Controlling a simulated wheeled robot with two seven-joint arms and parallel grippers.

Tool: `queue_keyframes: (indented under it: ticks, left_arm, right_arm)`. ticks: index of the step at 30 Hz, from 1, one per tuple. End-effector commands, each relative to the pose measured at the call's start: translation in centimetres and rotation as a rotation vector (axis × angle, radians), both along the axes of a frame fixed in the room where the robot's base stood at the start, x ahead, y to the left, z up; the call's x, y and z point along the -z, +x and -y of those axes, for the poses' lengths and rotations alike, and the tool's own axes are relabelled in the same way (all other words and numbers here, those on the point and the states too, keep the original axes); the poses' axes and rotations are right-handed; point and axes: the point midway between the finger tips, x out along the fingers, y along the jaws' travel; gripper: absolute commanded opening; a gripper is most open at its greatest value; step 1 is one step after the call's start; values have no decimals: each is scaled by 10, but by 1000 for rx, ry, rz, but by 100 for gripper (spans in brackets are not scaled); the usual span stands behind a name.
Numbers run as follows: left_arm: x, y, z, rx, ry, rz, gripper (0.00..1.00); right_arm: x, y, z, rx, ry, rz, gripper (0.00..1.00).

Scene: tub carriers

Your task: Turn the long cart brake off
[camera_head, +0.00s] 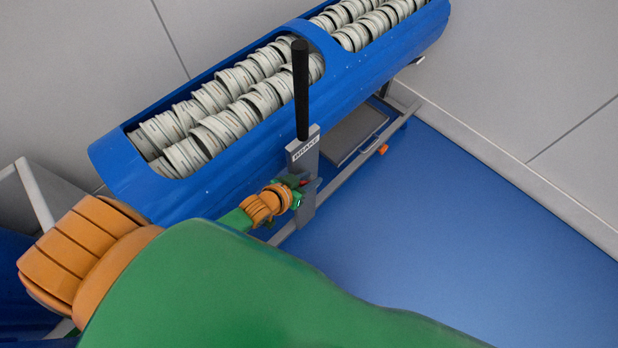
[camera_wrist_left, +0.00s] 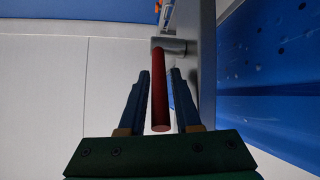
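The long cart (camera_head: 140,187) is a blue tub on a grey frame. A grey post with a label that seems to read BRAKE (camera_head: 305,149) and an upright black handle (camera_head: 301,90) stands at its near side. In the left wrist view a red brake lever (camera_wrist_left: 160,95) sticks out of a grey mount (camera_wrist_left: 168,45) towards the camera. My left gripper (camera_wrist_left: 160,73) is open, with one finger on each side of the lever and small gaps visible. In the head view my left gripper (camera_head: 300,185) is small, at the post, with the lever mostly hidden. My right gripper is out of view.
The tub holds rows of many pale round pieces (camera_head: 225,115). Grey walls (camera_head: 540,60) stand behind and to the right. The blue floor (camera_head: 450,240) right of the cart is clear. My large green arm covers the lower foreground.

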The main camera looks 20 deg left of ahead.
Motion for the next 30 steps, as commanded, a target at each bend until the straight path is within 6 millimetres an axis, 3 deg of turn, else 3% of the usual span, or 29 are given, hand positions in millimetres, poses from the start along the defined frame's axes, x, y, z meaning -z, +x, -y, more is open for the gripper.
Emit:
queue_keyframes:
  ticks: [5,15,23,27,30]
  left_arm:
    - [-4,-6,-1,0,0,-2,32]
    - [-40,-54,-14,0,0,-2,32]
    - [-41,-56,-15,1,1,0,32]
    - [-41,-56,-15,0,0,-1,0]
    - [-41,-56,-15,0,0,-1,0]
  right_arm:
    - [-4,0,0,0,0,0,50]
    - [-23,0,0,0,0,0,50]
    - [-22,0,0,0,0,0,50]
    - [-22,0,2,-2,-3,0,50]
    - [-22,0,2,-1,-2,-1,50]
